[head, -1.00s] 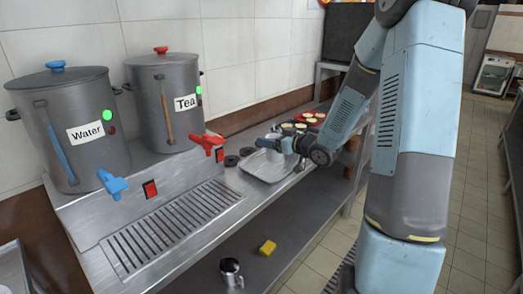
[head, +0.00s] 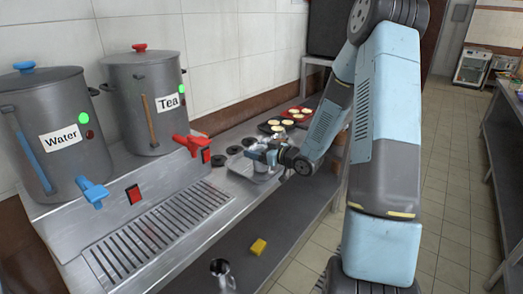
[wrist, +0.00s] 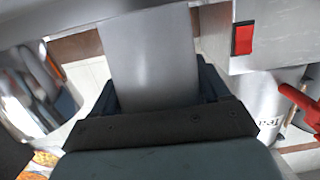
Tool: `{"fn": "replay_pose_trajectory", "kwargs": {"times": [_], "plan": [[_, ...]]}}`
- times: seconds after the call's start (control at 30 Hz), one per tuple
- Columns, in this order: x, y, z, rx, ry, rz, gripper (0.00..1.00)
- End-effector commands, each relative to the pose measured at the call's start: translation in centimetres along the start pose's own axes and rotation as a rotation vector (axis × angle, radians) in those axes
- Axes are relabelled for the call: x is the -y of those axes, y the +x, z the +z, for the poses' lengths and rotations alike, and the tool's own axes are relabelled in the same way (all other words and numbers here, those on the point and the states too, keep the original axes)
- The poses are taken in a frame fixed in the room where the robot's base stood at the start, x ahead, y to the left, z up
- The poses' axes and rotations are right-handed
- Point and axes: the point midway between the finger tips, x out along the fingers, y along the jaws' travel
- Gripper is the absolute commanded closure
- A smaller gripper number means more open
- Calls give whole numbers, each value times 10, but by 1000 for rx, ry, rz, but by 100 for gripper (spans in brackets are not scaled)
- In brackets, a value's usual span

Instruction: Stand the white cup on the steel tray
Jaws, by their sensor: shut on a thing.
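My gripper (head: 262,154) is over the steel tray (head: 242,167) on the counter in the head view. In the wrist view my gripper (wrist: 158,98) is shut on the pale cup (wrist: 155,60), which fills the space between the fingers. In the head view the cup is small and mostly hidden by the gripper. I cannot tell whether its base touches the tray.
A shiny metal vessel (wrist: 38,90) is close beside the gripper in the wrist view. The Tea pot (head: 145,100) and its red tap (head: 192,143) stand left of the tray. Dark trays of pale rounds (head: 278,126) lie behind. A yellow sponge (head: 258,247) is on the lower shelf.

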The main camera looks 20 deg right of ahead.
Motion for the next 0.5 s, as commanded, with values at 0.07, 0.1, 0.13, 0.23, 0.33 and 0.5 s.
{"fn": "replay_pose_trajectory", "kwargs": {"times": [0.07, 0.1, 0.13, 0.23, 0.33, 0.5], "plan": [[0, 0, 0, 0, 0, 1, 63], [-1, 0, 1, 0, 1, 1, 63], [-1, 0, 1, 0, 1, 2, 63], [-2, -1, 2, 0, 1, 4, 18], [-3, -2, 2, 0, 1, 5, 8], [-3, -2, 2, 0, 1, 6, 0]]}}
